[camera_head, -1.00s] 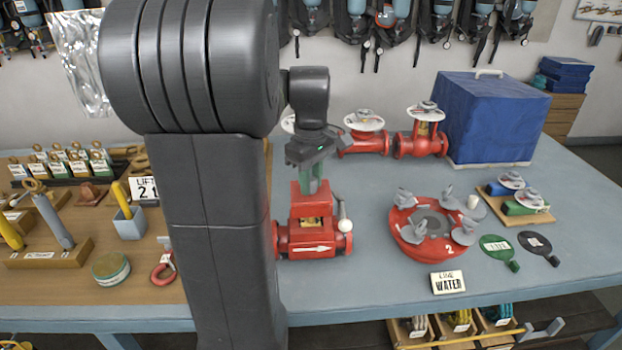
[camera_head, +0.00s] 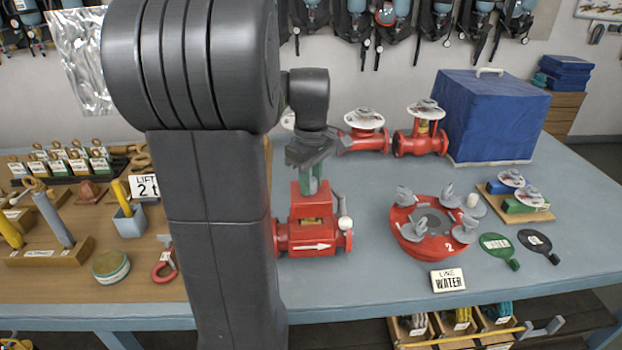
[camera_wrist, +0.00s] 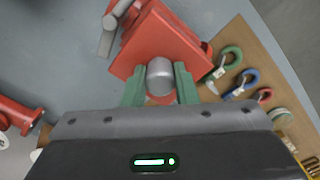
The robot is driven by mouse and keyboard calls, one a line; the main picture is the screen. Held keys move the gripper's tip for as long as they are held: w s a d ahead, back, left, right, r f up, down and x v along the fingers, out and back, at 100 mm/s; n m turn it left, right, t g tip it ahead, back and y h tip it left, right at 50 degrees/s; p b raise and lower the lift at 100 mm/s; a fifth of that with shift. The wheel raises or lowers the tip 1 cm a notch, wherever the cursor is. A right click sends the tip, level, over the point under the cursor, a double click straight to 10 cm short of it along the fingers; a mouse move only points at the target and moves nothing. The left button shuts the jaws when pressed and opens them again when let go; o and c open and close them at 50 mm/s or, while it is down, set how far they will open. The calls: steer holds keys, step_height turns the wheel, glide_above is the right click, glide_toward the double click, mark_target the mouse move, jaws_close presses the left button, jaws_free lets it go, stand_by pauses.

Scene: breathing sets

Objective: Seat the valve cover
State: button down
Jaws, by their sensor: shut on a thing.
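The valve cover (camera_head: 311,208) is a red block with a grey round stem (camera_wrist: 160,77) on top. My gripper (camera_head: 313,180) comes down from above. Its green fingers are shut on the stem, one on each side, in the wrist view (camera_wrist: 160,88). The cover stands upright over the red valve body (camera_head: 295,237), which has a white arrow on its front. A yellowish part shows just below the cover. I cannot tell whether the cover fully touches the body. A lever with a pale ball (camera_head: 344,224) stands at the body's right side.
A red round stand with grey handles (camera_head: 408,243) is to the right, with a "LINE WATER" sign (camera_head: 448,280) in front. Red valves with handwheels (camera_head: 420,143) and a blue covered box (camera_head: 492,115) stand behind. Blue table between them is clear.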

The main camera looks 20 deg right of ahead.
steer(key=shift+f+b, duration=1.15)
steer(key=shift+f, duration=0.75)
steer(key=c, duration=1.1)
jaws_free()
steer(key=shift+o, duration=0.2)
step_height(320, 180, up, 14)
steer(key=shift+f+b, duration=0.1)
steer(key=shift+b, duration=0.2)
step_height(320, 180, down, 14)
steer(key=shift+r+p, duration=0.15)
steer(key=shift+p, duration=0.2)
steer(key=shift+r, duration=0.25)
